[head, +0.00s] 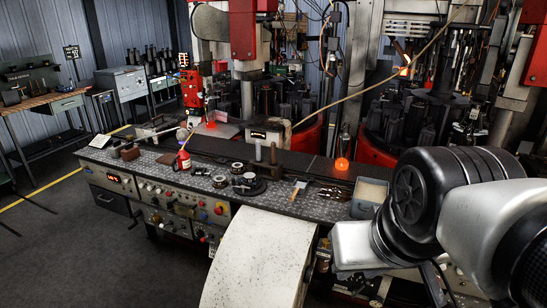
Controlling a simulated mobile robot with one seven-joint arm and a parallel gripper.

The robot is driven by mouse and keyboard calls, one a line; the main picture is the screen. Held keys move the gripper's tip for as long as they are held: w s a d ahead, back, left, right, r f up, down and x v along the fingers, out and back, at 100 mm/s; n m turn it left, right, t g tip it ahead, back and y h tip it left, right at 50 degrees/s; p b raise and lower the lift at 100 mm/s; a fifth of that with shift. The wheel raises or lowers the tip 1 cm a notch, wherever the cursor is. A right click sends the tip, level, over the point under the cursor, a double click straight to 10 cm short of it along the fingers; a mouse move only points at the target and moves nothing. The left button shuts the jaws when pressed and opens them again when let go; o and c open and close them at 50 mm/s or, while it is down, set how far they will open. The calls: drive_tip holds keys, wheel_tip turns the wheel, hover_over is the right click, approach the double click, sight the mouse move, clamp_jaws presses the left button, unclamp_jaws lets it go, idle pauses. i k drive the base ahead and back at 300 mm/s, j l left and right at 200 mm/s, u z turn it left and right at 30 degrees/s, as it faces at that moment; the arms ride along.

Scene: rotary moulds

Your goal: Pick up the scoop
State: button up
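I cannot make out a scoop for certain. A small tool with a pale flat head and a short handle (299,188) lies on the bench top, right of centre; it is too small to tell whether it is the scoop. My arm comes in from the right, close to the camera, and covers the bench's right end. My gripper's fingers do not show in the head view, so I cannot see whether they hold anything.
A pale-filled box (370,193) stands near my arm. A glowing orange piece (341,164) is at the back edge. Open floor (80,240) lies left.

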sight(297, 190)
drive_tip(key=l+u, duration=0.1)
drive_tip(key=u, duration=0.3)
drive_tip(key=l+u, duration=0.1)
drive_tip(key=u, duration=0.25)
drive_tip(key=l+u, duration=0.1)
drive_tip(key=u, duration=0.3)
drive_tip(key=l+u, duration=0.1)
drive_tip(key=u, duration=0.3)
drive_tip(key=k+l, duration=0.1)
drive_tip(key=l, duration=0.35)
drive_tip(key=k+l, duration=0.1)
drive_tip(key=l, duration=0.35)
drive_tip(key=k+l, duration=0.1)
drive_tip(key=l, duration=0.8)
drive_tip(key=k, duration=0.05)
